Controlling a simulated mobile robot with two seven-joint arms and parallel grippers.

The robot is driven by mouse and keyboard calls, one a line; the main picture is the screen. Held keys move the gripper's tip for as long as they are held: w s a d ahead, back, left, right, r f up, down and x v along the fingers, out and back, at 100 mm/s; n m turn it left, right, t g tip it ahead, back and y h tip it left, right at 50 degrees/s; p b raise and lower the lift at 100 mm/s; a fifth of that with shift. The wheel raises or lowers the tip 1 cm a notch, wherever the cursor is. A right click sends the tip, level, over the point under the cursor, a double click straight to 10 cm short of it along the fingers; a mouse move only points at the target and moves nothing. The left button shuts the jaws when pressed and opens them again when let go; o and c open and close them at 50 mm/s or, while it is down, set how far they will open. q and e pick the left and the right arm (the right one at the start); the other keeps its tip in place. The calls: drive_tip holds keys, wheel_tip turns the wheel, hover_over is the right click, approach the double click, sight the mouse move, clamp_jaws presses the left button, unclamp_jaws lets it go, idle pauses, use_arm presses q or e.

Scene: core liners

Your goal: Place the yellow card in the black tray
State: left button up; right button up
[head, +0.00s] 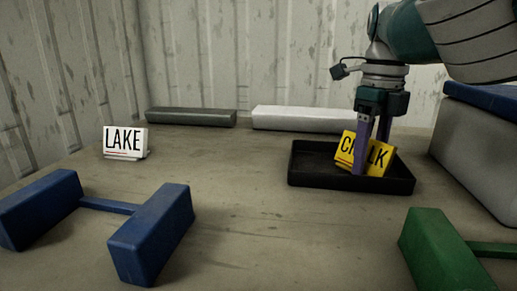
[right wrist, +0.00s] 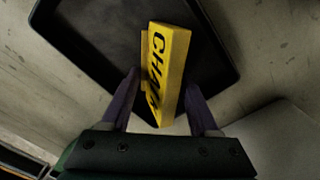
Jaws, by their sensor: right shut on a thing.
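The yellow card (head: 375,157) is a folded tent card with dark lettering, partly covered by a gripper finger. In the head view it is tilted, inside the outline of the black tray (head: 300,179). My right gripper (head: 370,170) comes down from above and is shut on the card. In the right wrist view the card (right wrist: 172,62) stands between the two purple fingers, with the tray (right wrist: 85,50) beneath and beyond it. I cannot tell whether the card touches the tray floor. My left gripper is not in view.
A white LAKE card (head: 124,141) stands at the left. Blue blocks joined by a bar (head: 152,232) lie at the front left, a green one (head: 440,252) at the front right. Grey (head: 190,117) and white (head: 300,118) bars lie at the back. A grey box (head: 475,150) stands right of the tray.

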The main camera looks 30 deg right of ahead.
sight(372, 144)
drive_tip(key=o, duration=1.4)
drive_tip(key=shift+f, duration=0.1)
drive_tip(key=shift+c, duration=0.2)
wheel_tip(372, 144, up, 12)
drive_tip(key=shift+r+p, duration=0.2)
drive_tip(key=shift+p, duration=1)
